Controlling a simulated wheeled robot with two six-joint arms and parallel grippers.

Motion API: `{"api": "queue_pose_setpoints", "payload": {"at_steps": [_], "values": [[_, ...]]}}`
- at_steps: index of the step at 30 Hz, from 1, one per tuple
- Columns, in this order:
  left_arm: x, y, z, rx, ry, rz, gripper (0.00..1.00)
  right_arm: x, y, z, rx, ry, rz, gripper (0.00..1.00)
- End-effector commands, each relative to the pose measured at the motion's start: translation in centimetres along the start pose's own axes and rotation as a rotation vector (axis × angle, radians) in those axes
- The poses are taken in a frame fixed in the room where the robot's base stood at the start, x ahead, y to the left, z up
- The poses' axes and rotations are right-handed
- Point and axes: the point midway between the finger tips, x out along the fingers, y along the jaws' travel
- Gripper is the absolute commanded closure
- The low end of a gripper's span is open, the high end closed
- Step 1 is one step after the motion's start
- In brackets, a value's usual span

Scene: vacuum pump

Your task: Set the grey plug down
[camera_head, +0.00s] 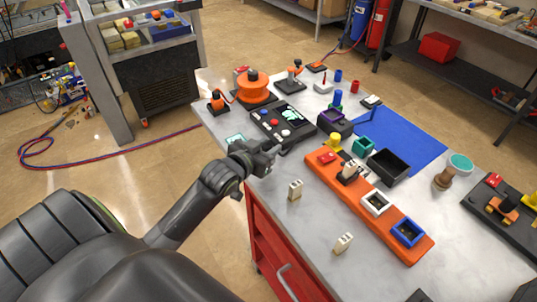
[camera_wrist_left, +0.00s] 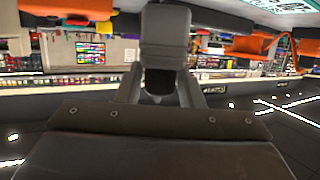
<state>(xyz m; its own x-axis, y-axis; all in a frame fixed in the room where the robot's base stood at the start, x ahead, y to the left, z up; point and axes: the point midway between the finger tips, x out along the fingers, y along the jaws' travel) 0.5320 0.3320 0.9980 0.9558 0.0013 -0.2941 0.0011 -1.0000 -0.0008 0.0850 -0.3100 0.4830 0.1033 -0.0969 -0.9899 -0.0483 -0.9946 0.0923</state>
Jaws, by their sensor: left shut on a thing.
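My left gripper (camera_head: 265,156) is at the left edge of the grey workbench (camera_head: 262,190), close to the black control panel with buttons. In the left wrist view, a grey block (camera_wrist_left: 166,35) with a dark round part (camera_wrist_left: 159,85) sits between the two fingers; it looks like the grey plug. The gripper is shut on it. In the head view the plug is small and dark against the gripper, and I cannot tell whether it touches the bench. I cannot make out my right gripper.
The black panel (camera_head: 283,122) lies just beyond the gripper. An orange tray (camera_head: 385,225) holds several parts. Two beige pieces (camera_head: 295,190) (camera_head: 343,243) stand on bare bench near the front edge. A blue mat (camera_head: 405,135) and black box (camera_head: 388,167) are farther right.

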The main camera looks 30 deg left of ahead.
Motion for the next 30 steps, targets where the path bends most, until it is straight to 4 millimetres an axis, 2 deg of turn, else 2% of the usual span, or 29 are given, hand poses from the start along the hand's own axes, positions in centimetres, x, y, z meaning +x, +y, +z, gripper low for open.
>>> {"api": "queue_pose_setpoints", "payload": {"at_steps": [3, 6, 17, 18, 22, 23, 30], "values": [[0.5, 0.0, 1.9, -0.003, -0.004, -0.001, 0.9, -0.1, -0.1, 0.0, 0.0, -0.001, -0.001, 1.0], [0.8, 0.0, 2.7, -0.002, -0.002, 0.0, 0.9, -0.1, -0.2, 0.0, 0.001, -0.001, -0.002, 1.0], [0.9, 0.0, 3.1, -0.001, 0.0, 0.0, 0.9, 0.1, -0.9, 0.1, 0.005, -0.001, -0.01, 1.0], [0.9, 0.0, 3.1, -0.001, -0.001, 0.0, 0.64, 0.1, -0.9, 0.1, 0.004, -0.001, -0.01, 1.0], [0.9, 0.0, 3.1, -0.001, -0.001, 0.0, 0.47, 0.0, -0.8, 0.1, 0.004, -0.001, -0.01, 1.0], [0.9, 0.0, 3.1, -0.001, -0.001, 0.0, 0.44, 0.0, -0.8, 0.1, 0.004, -0.001, -0.01, 1.0], [0.9, 0.0, 3.0, 0.0, -0.001, 0.0, 0.44, 0.0, -0.5, 0.1, 0.003, -0.001, -0.006, 1.0]]}}
